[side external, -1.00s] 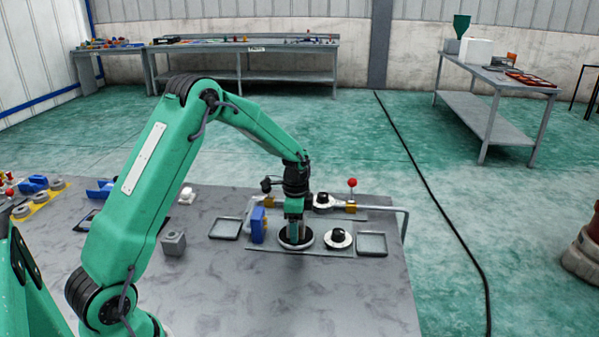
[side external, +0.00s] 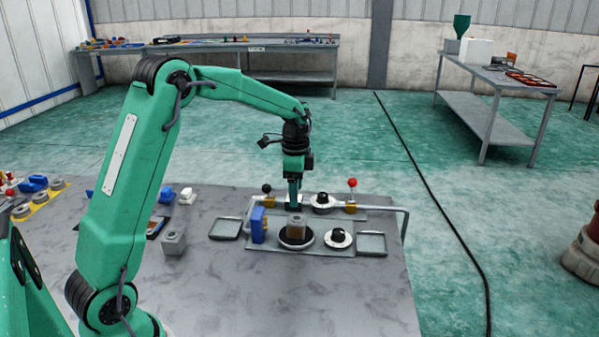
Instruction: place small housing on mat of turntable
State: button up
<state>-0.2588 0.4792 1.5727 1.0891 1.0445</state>
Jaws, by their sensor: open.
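A small housing (side external: 297,227), a grey-brown block, stands upright on the dark mat of the round turntable (side external: 296,246) with a pale rim. My gripper (side external: 294,204) is open and points down. In the picture it is just above and behind the housing and appears clear of it. The fingertips are small here, and their exact height is hard to tell. Another grey block-shaped housing (side external: 173,242) stands on the bench to the left.
A blue part (side external: 258,225) stands left of the turntable; a white disc with a black knob (side external: 339,238) is to its right. Shallow trays (side external: 225,229) and (side external: 372,244) flank them. Red- and black-knobbed levers and a pipe (side external: 385,209) lie behind. The front bench is clear.

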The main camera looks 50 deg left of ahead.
jog(key=shift+r, duration=0.25)
jog(key=shift+r, duration=0.1)
dwell(0.4)
jog(key=s+d+r+n+t, duration=0.35)
jog(key=s+d+r, duration=0.35)
jog(key=s+r, duration=0.35)
jog(key=s+d+n+t, duration=0.1)
jog(key=s+d+n, duration=0.1)
jog(key=s, duration=0.5)
jog(key=s+d+n+t, duration=0.1)
jog(key=s+d+n, duration=0.2)
jog(key=s, duration=0.5)
jog(key=shift+d+f, duration=0.35)
jog(key=shift+f, duration=0.1)
